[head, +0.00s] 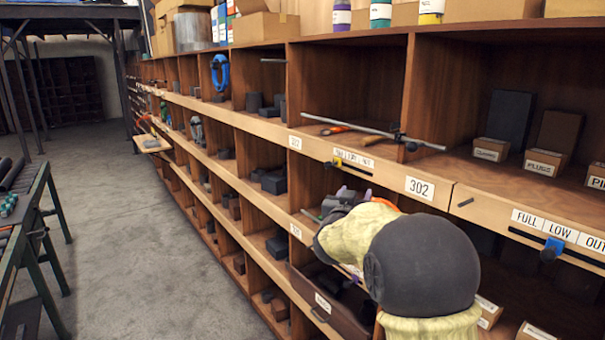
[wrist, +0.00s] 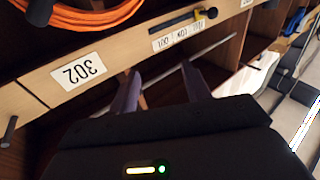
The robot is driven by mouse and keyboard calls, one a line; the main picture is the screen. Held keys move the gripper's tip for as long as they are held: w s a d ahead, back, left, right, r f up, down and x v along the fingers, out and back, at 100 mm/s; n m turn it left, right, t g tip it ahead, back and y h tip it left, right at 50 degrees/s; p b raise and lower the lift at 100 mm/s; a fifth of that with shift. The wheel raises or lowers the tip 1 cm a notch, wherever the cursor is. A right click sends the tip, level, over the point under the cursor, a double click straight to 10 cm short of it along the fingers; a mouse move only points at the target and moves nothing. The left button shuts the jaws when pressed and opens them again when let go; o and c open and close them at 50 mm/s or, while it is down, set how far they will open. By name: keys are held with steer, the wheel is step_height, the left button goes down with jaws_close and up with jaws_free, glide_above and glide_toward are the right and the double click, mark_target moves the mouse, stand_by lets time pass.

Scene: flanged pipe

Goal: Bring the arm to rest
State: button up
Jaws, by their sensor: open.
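My gripper (head: 335,200) is at the end of my arm in the lower right of the head view, in front of the shelving below the label 302. The arm's cream and dark links hide part of it. In the wrist view my gripper (wrist: 161,75) shows two dark fingers spread apart, with nothing held between them. The fingertips are just below the wooden shelf edge (wrist: 120,57). A thin grey rod shows behind them; its distance from the fingers cannot be told. The arm is bent and held close to the shelf front.
The wooden shelving (head: 432,80) runs along the right side. A long grey rod (head: 350,127) lies on the shelf above my gripper. Small labelled boxes (head: 543,162) stand at the right. A green-framed bench (head: 30,215) is at the left. The grey floor (head: 125,230) between is clear.

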steer(key=s+f+n+g+y, duration=0.3)
steer(key=s+f+g+y, duration=0.15)
steer(key=s+f, duration=0.4)
steer(key=s+d+f+g+y, duration=0.1)
steer(key=s+f+g, duration=0.4)
steer(key=s, duration=0.8)
steer(key=s+d+f+n+g+y, duration=0.1)
steer(key=s+f+g, duration=0.4)
steer(key=s+f, duration=0.6)
steer(key=s, duration=0.3)
steer(key=shift+s+f, duration=0.25)
steer(key=shift+s, duration=0.05)
steer(key=shift+w+a+g, duration=0.1)
steer(key=shift+g, duration=0.15)
steer(key=shift+c, duration=1.3)
